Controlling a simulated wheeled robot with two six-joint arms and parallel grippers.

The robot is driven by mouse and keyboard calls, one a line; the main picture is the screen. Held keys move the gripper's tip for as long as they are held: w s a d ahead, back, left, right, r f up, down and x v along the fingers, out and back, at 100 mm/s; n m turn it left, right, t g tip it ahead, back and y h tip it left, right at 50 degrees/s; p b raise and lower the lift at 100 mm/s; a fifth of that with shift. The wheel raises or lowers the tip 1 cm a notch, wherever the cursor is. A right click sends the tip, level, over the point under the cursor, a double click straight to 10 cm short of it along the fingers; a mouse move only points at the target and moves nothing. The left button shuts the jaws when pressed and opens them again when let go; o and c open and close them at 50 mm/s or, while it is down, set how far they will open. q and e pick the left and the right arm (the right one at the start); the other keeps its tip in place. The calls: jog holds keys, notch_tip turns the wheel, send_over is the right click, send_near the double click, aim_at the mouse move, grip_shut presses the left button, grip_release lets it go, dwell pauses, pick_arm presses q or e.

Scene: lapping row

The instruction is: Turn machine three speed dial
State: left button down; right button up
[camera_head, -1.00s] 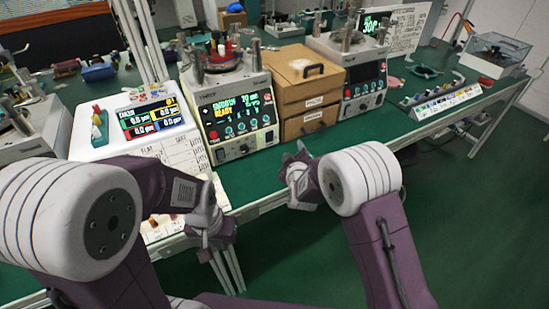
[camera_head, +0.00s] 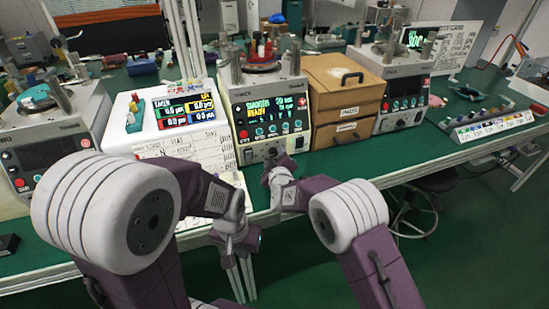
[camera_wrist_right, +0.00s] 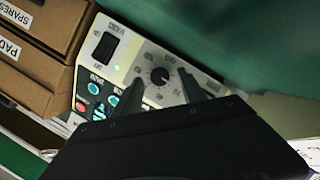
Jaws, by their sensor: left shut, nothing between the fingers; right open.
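The middle lapping machine (camera_head: 268,105) has a lit screen reading "SMOOTH" and "READY", with buttons below it. Its black round dial (camera_wrist_right: 160,76) shows in the right wrist view, on the pale panel near a lit green lamp. My right gripper (camera_head: 278,172) is at the lower front of this machine in the head view. In the right wrist view its open fingers (camera_wrist_right: 160,92) point at the dial, which shows between the tips. I cannot tell whether they touch it. My left gripper (camera_head: 238,228) is shut and empty, lower, in front of the bench edge.
A wooden drawer box (camera_head: 345,98) stands right of the machine, with another lapping machine (camera_head: 403,90) beyond it. A white console with a coloured display (camera_head: 184,112) stands to the left. A third machine (camera_head: 50,140) is at far left. Open floor lies in front at right.

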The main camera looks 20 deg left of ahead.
jog(key=shift+w+a+f, duration=0.1)
jog(key=shift+w+a, duration=0.05)
jog(key=shift+w, duration=0.05)
grip_shut()
